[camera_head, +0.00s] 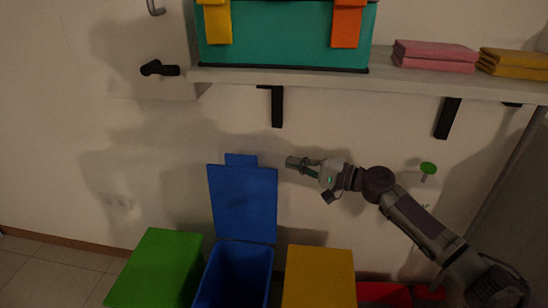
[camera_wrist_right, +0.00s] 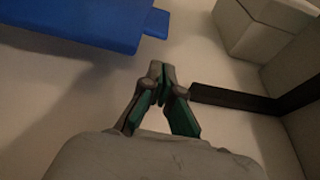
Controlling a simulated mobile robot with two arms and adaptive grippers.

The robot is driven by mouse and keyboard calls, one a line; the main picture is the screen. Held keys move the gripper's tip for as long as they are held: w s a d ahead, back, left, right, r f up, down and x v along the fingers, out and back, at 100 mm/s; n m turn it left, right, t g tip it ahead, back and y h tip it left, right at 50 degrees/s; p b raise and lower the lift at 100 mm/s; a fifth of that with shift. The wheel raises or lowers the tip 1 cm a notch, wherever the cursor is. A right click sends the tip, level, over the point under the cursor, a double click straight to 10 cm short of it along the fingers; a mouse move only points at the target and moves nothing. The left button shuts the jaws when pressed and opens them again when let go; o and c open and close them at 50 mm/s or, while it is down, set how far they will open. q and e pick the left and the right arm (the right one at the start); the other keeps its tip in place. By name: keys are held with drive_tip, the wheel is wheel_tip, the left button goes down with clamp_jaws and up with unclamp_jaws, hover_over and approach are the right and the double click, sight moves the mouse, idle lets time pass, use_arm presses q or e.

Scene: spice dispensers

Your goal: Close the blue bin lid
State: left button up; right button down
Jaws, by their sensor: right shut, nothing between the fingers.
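The blue bin (camera_head: 236,275) stands on the floor against the wall, between a green and a yellow bin. Its blue lid (camera_head: 244,203) is open and upright against the wall, with a tab at its top. The lid also shows at the top left of the right wrist view (camera_wrist_right: 85,18). My right gripper (camera_head: 291,162) is shut and empty. It is to the right of the lid's top edge, apart from it and pointing left. The fingertips meet in the right wrist view (camera_wrist_right: 161,68). My left gripper is not in view.
The green bin (camera_head: 155,268) and the yellow bin (camera_head: 319,278) have closed tops. A red bin (camera_head: 385,293) is partly hidden by my arm. A wall shelf (camera_head: 300,78) with a teal toolbox (camera_head: 285,35) and folded cloths (camera_head: 434,56) hangs above my gripper.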

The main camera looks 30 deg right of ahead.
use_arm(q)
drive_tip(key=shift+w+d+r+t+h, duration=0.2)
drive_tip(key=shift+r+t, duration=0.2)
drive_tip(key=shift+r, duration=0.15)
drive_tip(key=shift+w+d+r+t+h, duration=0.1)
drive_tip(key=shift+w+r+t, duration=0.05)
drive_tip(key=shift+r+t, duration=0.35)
use_arm(e)
drive_tip(key=x, duration=0.8)
drive_tip(key=shift+w+a, duration=0.2)
drive_tip(key=shift+w, duration=0.15)
